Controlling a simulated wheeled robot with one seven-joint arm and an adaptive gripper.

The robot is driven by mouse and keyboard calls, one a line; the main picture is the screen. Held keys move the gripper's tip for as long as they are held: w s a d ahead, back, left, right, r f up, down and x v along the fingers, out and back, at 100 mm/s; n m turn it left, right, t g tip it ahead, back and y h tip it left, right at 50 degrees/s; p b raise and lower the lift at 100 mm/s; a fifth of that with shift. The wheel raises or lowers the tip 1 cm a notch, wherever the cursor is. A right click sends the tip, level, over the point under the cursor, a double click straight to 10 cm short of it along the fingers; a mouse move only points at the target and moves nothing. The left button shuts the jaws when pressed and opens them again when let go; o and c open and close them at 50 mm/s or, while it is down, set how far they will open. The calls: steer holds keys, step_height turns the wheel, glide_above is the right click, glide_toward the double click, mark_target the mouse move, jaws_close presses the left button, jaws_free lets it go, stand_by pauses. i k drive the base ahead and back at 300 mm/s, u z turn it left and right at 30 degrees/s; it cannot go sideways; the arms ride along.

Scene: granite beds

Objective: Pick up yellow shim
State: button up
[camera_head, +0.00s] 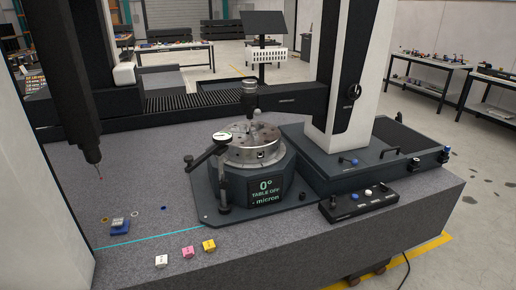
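A small yellow block-like piece (208,246) lies on the grey granite bed (150,265) near its front edge. It is the rightmost in a short row with a pink piece (188,252) and a white piece (161,261), set apart from one another. Each seems to have small dark marks, too small to read. A small yellowish ring (104,218) lies farther back on the left. I cannot tell for certain which yellow thing is the shim; the block is the brighter yellow. My gripper is not in view.
A round turntable (255,150) on a dark base, its display reading 0°, stands right of the row. A dark column with a thin red-tipped probe (99,178) hangs at left. A blue block (120,226) sits behind the row. A control box (358,200) lies at right.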

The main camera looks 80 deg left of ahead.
mark_target(209, 246)
steer(key=i, duration=0.6)
steer(key=u, duration=3.85)
